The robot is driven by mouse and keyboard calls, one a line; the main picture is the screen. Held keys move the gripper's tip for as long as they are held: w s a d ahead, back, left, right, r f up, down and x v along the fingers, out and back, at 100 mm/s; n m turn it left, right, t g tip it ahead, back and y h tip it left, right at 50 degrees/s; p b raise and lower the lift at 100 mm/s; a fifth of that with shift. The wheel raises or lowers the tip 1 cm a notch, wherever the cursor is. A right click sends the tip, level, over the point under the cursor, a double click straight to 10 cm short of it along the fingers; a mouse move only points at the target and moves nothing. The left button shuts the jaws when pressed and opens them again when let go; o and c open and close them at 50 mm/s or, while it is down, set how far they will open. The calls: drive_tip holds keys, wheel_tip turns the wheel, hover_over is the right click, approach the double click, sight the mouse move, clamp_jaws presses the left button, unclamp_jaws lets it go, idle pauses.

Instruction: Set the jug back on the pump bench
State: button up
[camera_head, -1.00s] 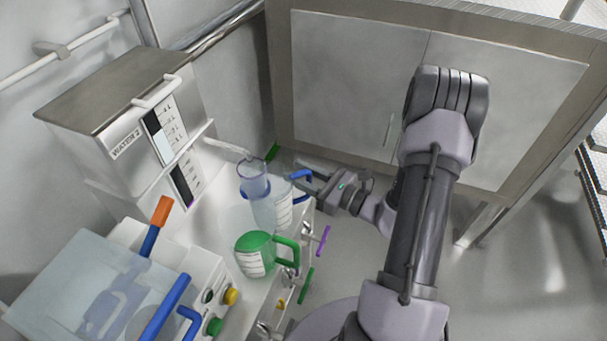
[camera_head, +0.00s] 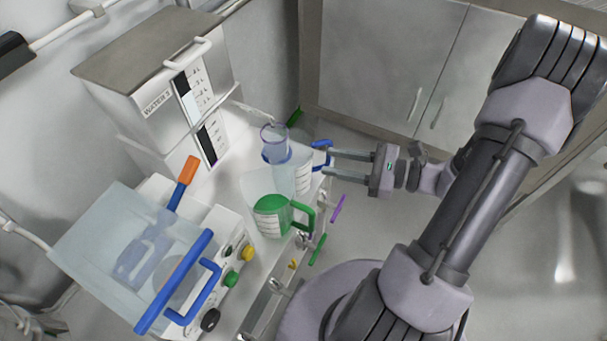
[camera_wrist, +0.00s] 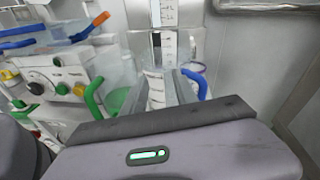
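A clear jug (camera_head: 303,178) with a blue handle stands on the white bench (camera_head: 232,185), near its right edge. It also shows in the wrist view (camera_wrist: 155,88), its blue handle towards my gripper. My gripper (camera_head: 327,162) is open and empty, its two fingers apart and pointing left. The fingertips are at or just right of the blue handle; whether they touch it I cannot tell.
A purple-rimmed clear cylinder (camera_head: 275,144) stands behind the jugs. A water dispenser (camera_head: 150,85) is at the back left. A pump unit (camera_head: 232,235) with coloured knobs and a clear cover (camera_head: 125,255) is at the front left. Cabinet doors (camera_head: 390,70) stand behind; floor right of the bench is clear.

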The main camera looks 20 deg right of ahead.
drive_tip(key=s+a+r+n+g+h, duration=0.2)
drive_tip(key=s+a+r+n+g, duration=0.1)
drive_tip(key=a+r+n+g, duration=0.25)
drive_tip(key=s+a+r+n+g+h, duration=0.25)
drive_tip(key=a+n+g, duration=0.25)
drive_tip(key=a+n, duration=0.3)
drive_tip(key=s+a+r+n+t+h, duration=0.2)
drive_tip(key=s+r+n+t+h, duration=0.2)
drive_tip(key=r+n, duration=0.3)
drive_tip(key=shift+s+a+r+t+h, duration=0.15)
drive_tip(key=shift+a+t+h, duration=0.25)
drive_tip(key=shift+h, duration=0.35)
